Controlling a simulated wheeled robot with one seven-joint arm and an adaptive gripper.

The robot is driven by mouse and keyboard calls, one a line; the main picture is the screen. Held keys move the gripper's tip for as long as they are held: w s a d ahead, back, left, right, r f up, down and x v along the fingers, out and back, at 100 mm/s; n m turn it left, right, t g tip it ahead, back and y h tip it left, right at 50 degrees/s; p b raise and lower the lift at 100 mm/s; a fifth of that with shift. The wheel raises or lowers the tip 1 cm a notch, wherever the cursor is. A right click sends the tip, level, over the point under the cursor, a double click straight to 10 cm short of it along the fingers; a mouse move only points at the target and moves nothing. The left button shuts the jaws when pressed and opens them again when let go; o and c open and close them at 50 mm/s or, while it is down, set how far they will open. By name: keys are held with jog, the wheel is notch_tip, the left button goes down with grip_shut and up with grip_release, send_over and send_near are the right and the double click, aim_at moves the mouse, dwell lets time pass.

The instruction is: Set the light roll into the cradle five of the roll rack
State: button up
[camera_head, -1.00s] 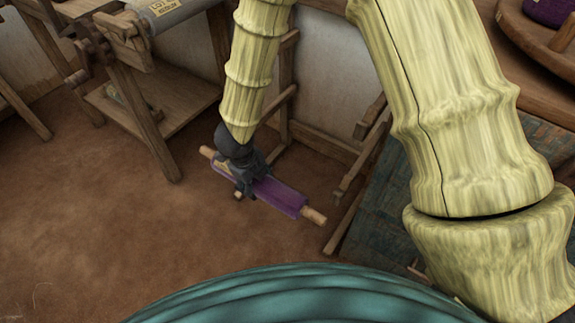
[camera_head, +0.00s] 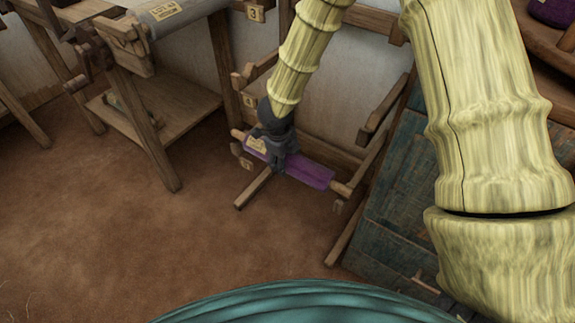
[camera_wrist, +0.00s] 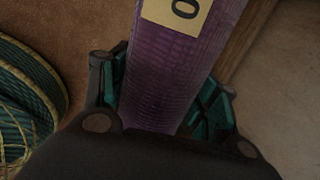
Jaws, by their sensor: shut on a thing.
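The roll is a purple cloth (camera_head: 312,177) on a pale wooden rod, with a tan label. My gripper (camera_head: 279,160) is shut around its left-middle part. The roll lies nearly level in front of the roll rack, its right end lower in the picture. The wrist view shows the purple cloth (camera_wrist: 160,85) between the two fingers, with part of a label above. The wooden roll rack (camera_head: 385,118) has arms and small number tags; the upper tag (camera_head: 256,14) reads 3, and the lower ones are too small to read surely. I cannot tell whether the roll touches the rack.
A wooden stand (camera_head: 150,120) with a grey labelled roll (camera_head: 185,14) on top is at the left. A dark teal plank panel (camera_head: 395,205) lies right of the rack. Brown floor (camera_head: 110,225) is open at the left and front.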

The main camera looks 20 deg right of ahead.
aim_at(287, 165)
jog(key=shift+w+d, duration=0.4)
jog(key=shift+d, duration=0.15)
notch_tip(287, 165, down, 4)
jog(key=shift+r+b, duration=0.15)
jog(key=shift+b, duration=1.05)
jog(key=o, duration=1.5)
jog(key=r+p, duration=0.1)
jog(key=r, duration=0.3)
jog(key=s+a+r+p, duration=0.1)
jog(key=r+p, duration=0.1)
jog(key=r, duration=0.2)
jog(key=a+r+p, duration=0.1)
jog(key=r, duration=0.3)
jog(key=shift+s+p, duration=0.25)
jog(key=shift+p, duration=0.15)
